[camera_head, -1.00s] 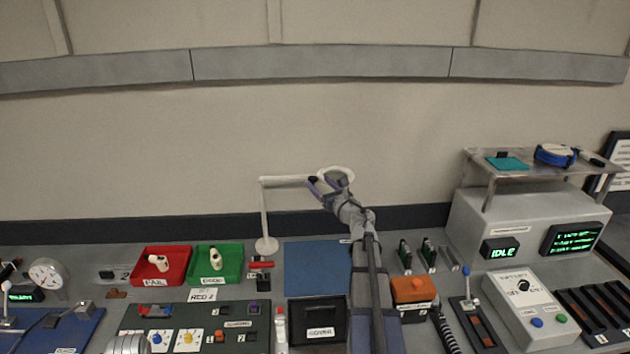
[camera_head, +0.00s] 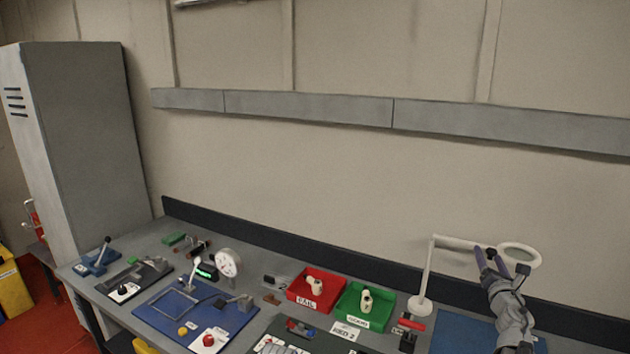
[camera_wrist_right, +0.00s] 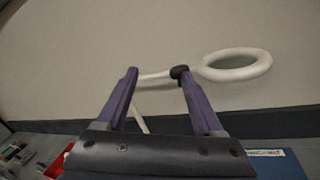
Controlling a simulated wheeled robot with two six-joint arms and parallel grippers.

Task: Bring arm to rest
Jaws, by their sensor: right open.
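My right gripper (camera_head: 490,259) is raised above the right part of the bench in the head view, in front of the white magnifier lamp (camera_head: 427,272). In the right wrist view its two purple fingers (camera_wrist_right: 157,75) are apart with nothing held between them. The lamp's ring (camera_wrist_right: 237,65) and arm show beyond the fingertips; I cannot tell whether the fingers touch the lamp. My left gripper does not show.
A blue mat (camera_head: 455,334) lies below my right arm. A red FAIL tray (camera_head: 330,297) and a green tray (camera_head: 351,311) each hold pale items. A tall grey cabinet (camera_head: 85,140) stands far left.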

